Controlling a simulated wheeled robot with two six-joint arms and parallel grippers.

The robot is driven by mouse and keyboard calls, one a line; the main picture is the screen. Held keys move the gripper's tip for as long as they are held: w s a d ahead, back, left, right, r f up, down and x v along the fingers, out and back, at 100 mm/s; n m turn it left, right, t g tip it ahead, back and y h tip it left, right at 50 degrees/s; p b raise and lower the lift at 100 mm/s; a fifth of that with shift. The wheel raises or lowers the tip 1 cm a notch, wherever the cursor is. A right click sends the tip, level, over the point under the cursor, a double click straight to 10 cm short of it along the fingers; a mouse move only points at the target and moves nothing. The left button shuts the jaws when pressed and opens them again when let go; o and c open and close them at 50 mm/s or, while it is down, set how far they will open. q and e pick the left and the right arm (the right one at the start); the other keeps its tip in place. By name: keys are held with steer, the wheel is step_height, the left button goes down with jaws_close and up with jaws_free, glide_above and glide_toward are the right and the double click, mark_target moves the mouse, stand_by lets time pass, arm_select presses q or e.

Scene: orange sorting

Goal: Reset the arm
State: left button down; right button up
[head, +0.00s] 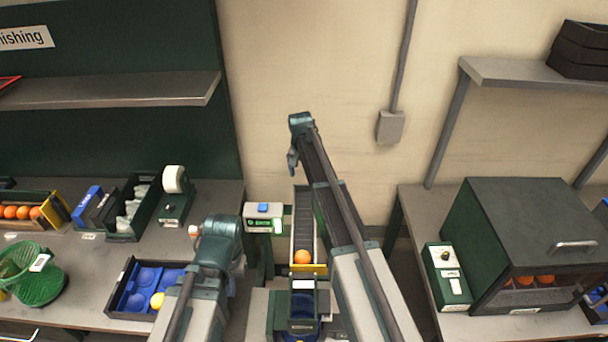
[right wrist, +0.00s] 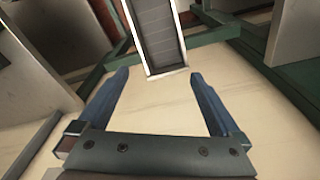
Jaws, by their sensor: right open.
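My right arm reaches up and forward in the head view, with its small dark gripper (head: 292,160) high above the far end of the conveyor. In the right wrist view that gripper (right wrist: 158,75) has its two blue-grey fingers wide apart with nothing between them. My left arm comes in at lower left, beside the blue tray; its teal wrist (head: 218,240) shows, but its fingers cannot be made out. An orange (head: 302,257) sits at the near end of the narrow conveyor (head: 303,215), by a yellow bar. The conveyor also shows in the right wrist view (right wrist: 156,30).
A dark cabinet (head: 515,220) and a switch box (head: 446,270) stand at right. A wall is behind my right arm.

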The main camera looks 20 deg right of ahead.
arm_select(q)
steer(key=shift+r, duration=0.1)
arm_select(e)
steer(key=shift+r, duration=0.15)
steer(key=s+a+n, duration=0.3)
steer(key=s+n, duration=0.1)
steer(key=s, duration=1.1)
steer(key=s+a+n, duration=0.3)
steer(key=s+n, duration=0.1)
steer(key=s, duration=1.2)
arm_select(q)
step_height(320, 180, down, 7)
steer(key=b, duration=0.7)
arm_select(e)
steer(key=s+a+f+n, duration=0.1)
steer(key=s+a+f, duration=0.1)
steer(key=a, duration=0.3)
steer(key=s+a+f+n+g, duration=0.1)
steer(key=s+a+f+n, duration=0.1)
steer(key=a+f, duration=0.3)
steer(key=shift+s+a+n, duration=0.3)
steer(key=shift+s+a, duration=0.05)
steer(key=shift+s, duration=0.2)
steer(key=shift+f, duration=0.1)
